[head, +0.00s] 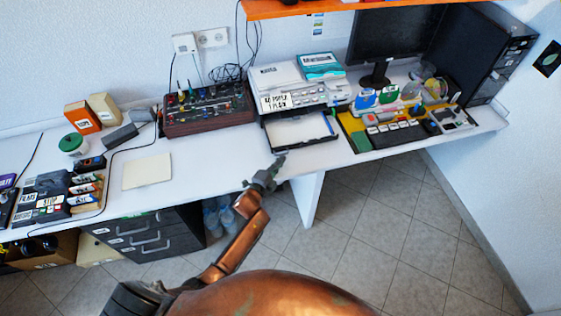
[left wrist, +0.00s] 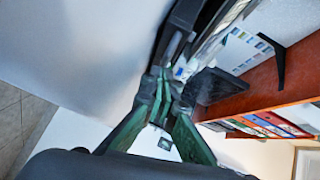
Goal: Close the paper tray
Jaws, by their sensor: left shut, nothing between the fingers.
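The printer (head: 287,85) is white and grey and stands at the back of the white desk. Its paper tray (head: 310,145) is dark-rimmed, holds white paper, and sticks out from under the printer toward me, open. My left gripper (head: 281,158) is shut and empty, just in front of the tray's near edge toward its left corner. I cannot tell whether it touches the tray. In the left wrist view the green fingers (left wrist: 164,76) are together, close to a dark edge (left wrist: 180,30) that may be the tray. My right gripper is not in view.
A control box with knobs (head: 208,107) stands left of the printer. A yellow-edged board of colourful items (head: 357,137) sits close to the tray's right side. An orange shelf (head: 300,8) hangs above. The desk front around the beige pad (head: 147,171) is mostly clear.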

